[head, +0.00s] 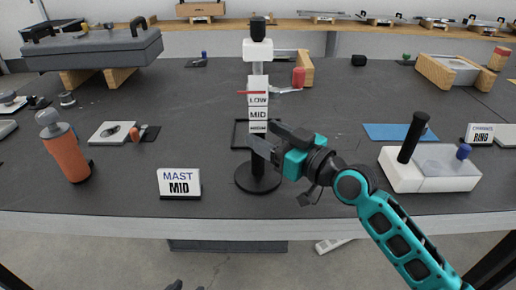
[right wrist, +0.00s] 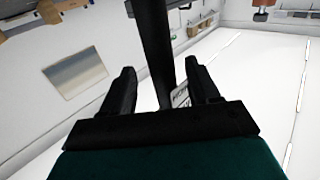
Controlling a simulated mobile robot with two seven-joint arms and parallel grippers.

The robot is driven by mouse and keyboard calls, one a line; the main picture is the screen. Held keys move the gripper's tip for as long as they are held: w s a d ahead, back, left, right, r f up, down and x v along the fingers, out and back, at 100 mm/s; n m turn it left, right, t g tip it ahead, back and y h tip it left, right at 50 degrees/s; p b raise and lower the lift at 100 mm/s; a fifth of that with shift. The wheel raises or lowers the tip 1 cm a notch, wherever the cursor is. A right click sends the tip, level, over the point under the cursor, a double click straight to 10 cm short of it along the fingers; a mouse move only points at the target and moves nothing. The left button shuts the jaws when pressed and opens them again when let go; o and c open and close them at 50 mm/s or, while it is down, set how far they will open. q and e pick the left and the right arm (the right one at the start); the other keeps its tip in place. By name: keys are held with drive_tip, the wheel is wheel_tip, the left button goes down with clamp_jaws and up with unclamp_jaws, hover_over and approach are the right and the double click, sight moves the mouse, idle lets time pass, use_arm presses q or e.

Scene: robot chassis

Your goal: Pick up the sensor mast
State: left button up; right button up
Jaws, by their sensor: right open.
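The sensor mast (head: 257,84) stands upright near the front middle of the table. It has a round black base, a pole with a white scale marked LOW and MID, a red pointer by LOW, and a white head with a black cap. My right gripper (head: 265,141) is at the mast's lower part, just below the MID mark, and hides some of the pole. In the right wrist view my open gripper (right wrist: 162,74) has a dark pole (right wrist: 155,38) running between its two fingers. I cannot tell whether either finger touches it. My left gripper is not in view.
A white sign reading MAST MID (head: 179,183) stands left of the mast base. An orange cylinder (head: 67,151) stands farther left. A white block with a black handle (head: 432,171) is at right, near my right arm. A blue mat (head: 397,132) lies behind it.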

drive_tip(key=x, duration=0.4)
drive_tip(key=shift+w+a+r, duration=0.15)
drive_tip(key=shift+w+a, duration=0.05)
drive_tip(key=shift+a, duration=0.15)
drive_tip(key=shift+c, duration=0.3)
clamp_jaws()
drive_tip(key=shift+r, duration=0.2)
